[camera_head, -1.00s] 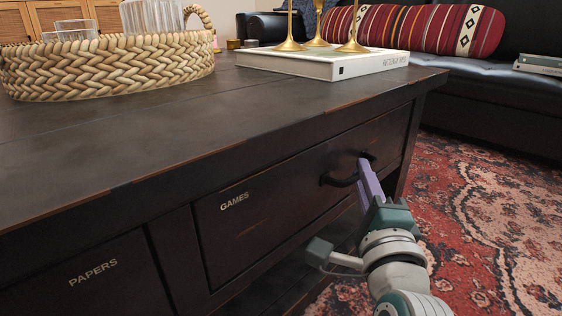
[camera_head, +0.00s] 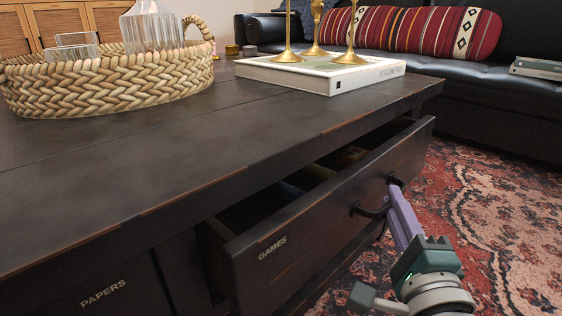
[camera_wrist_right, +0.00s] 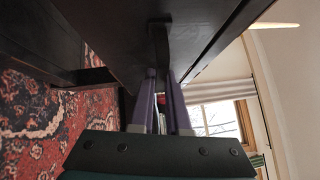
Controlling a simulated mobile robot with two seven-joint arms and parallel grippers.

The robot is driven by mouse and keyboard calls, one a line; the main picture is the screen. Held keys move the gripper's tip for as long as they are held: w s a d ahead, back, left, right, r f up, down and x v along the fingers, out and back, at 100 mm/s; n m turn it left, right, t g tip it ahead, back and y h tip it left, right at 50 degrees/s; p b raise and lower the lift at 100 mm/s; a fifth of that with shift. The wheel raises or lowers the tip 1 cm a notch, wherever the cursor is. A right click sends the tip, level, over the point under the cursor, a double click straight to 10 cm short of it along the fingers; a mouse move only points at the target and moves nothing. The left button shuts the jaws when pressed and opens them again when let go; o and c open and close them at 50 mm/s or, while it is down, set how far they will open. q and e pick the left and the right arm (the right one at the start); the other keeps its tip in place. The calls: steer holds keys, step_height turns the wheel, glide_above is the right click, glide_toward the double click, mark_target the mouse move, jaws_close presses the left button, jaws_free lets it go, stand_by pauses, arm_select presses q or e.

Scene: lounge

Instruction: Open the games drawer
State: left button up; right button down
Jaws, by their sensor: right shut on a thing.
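The games drawer (camera_head: 300,240) is a dark wooden drawer labelled GAMES in the front of the dark coffee table (camera_head: 150,150). It stands partly pulled out, and its open top shows some contents that are too dark to make out well. Its black handle (camera_head: 370,211) is on the drawer front. My right gripper (camera_head: 396,198), with purple fingers, is shut on the handle. In the right wrist view the fingers (camera_wrist_right: 160,95) close around the dark handle (camera_wrist_right: 159,50). My left gripper is not in view.
A papers drawer (camera_head: 105,293) sits shut at the lower left. A woven basket (camera_head: 110,80) with glassware and a white book (camera_head: 320,76) with brass candlesticks stand on the tabletop. A patterned rug (camera_head: 490,220) covers the floor, with a black sofa (camera_head: 480,88) behind.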

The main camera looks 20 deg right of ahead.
steer(key=s+d+p, duration=0.1)
steer(key=s+d, duration=0.2)
steer(key=s, duration=0.4)
steer(key=s+d+p, duration=0.1)
steer(key=s+d, duration=0.2)
steer(key=s, duration=0.5)
steer(key=shift+s+d, duration=0.2)
steer(key=shift+r, duration=0.1)
steer(key=c, duration=0.9)
jaws_free()
steer(key=shift+s+a+p, duration=0.1)
steer(key=shift+p, duration=0.2)
steer(key=v, duration=0.9)
steer(key=shift+s+a+p, duration=0.15)
steer(key=shift+s+p, duration=0.2)
steer(key=shift+p, duration=0.05)
